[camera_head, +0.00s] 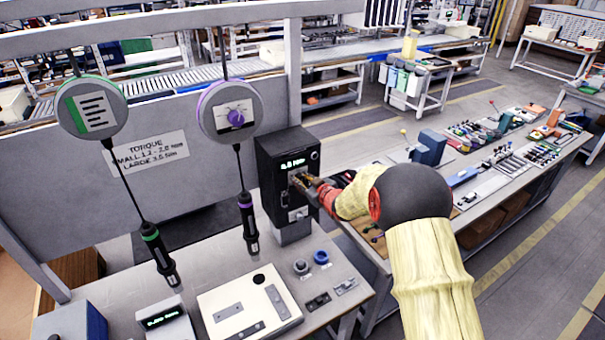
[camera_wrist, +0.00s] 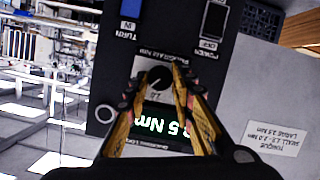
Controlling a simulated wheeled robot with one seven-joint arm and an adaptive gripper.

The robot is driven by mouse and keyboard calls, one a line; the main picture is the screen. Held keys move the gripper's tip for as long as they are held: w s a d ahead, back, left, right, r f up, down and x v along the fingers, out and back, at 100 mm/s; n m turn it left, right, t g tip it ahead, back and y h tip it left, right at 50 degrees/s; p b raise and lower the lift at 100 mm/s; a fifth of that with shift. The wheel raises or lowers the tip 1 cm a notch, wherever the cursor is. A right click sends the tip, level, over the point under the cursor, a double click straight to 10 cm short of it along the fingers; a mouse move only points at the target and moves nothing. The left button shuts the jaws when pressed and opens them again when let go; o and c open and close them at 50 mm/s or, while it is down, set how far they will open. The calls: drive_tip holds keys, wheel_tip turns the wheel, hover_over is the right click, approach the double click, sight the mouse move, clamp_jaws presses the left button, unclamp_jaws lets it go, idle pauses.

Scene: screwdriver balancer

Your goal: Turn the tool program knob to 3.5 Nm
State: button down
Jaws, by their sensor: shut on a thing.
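The black controller box (camera_head: 288,180) stands upright on the bench, with a small green display (camera_head: 293,163) on its face, too small to read surely in the head view. In the wrist view the box shows upside down. The black round program knob (camera_wrist: 157,79) sits between my gripper's two yellowish fingers (camera_wrist: 159,72), under the printed label "PROGRAM Nm". My gripper is shut on the knob, one finger on each side. The green display (camera_wrist: 165,122) shows digits ending in ".5 Nm"; the first digit is partly hidden by a finger.
Two screwdrivers (camera_head: 160,255) (camera_head: 248,225) hang from round balancers left of the box. A torque sign (camera_head: 150,150) reads small and large values. A cream fixture (camera_head: 225,300) lies in front.

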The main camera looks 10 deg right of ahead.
drive_tip(key=shift+d+m+y+p, duration=0.15)
drive_tip(key=shift+m+y+p, duration=0.55)
drive_tip(key=shift+m+p, duration=0.95)
drive_tip(key=shift+p, duration=0.3)
drive_tip(key=c, duration=1.6)
unclamp_jaws()
drive_tip(key=shift+o, duration=0.5)
drive_tip(key=v, duration=1.2)
drive_tip(key=shift+r, duration=0.2)
drive_tip(key=shift+w+d, duration=0.1)
drive_tip(key=shift+w, duration=0.05)
